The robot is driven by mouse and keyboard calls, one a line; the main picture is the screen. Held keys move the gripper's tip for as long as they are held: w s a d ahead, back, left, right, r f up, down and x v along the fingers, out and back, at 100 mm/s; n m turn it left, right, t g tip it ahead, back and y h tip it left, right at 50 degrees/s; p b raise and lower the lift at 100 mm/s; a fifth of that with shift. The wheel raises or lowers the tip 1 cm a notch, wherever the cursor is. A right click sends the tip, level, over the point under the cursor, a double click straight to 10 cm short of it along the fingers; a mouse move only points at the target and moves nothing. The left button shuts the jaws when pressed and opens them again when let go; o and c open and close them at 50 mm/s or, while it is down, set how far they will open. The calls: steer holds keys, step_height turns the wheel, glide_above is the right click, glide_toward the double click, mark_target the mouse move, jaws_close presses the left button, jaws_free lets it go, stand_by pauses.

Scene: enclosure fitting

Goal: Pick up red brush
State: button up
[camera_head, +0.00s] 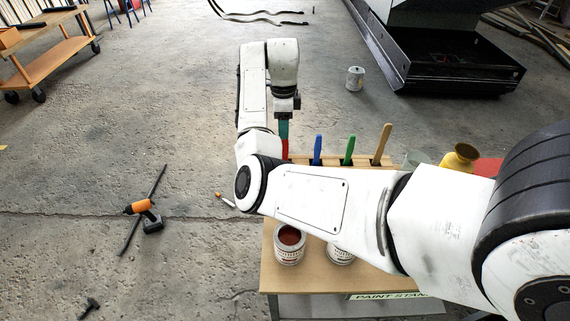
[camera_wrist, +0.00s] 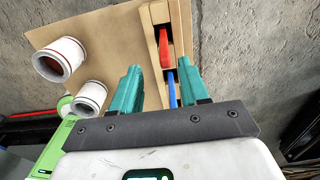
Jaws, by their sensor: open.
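The red brush (camera_head: 285,149) stands in the wooden brush holder at the left end of its row, mostly hidden behind my arm and gripper in the head view. In the wrist view the red brush (camera_wrist: 164,48) shows its handle in a slot of the holder (camera_wrist: 151,45). My gripper (camera_wrist: 158,75) is open, with its teal fingers apart, and the red brush lies beyond and between the fingertips. In the head view my gripper (camera_head: 284,132) points down over the red brush. I cannot tell whether a finger touches it.
A blue brush (camera_head: 318,148), a green brush (camera_head: 349,149) and a wooden-handled brush (camera_head: 381,144) stand to the right in the same row. Paint cans (camera_head: 290,245) stand on the table (camera_head: 310,279). A yellow pot (camera_head: 459,158) is at the right.

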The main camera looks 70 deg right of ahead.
mark_target(285, 144)
steer(key=f, duration=0.2)
steer(key=f+p, duration=0.1)
steer(key=f, duration=0.5)
steer(key=shift+d, duration=0.3)
steer(key=shift+c, duration=0.3)
jaws_close()
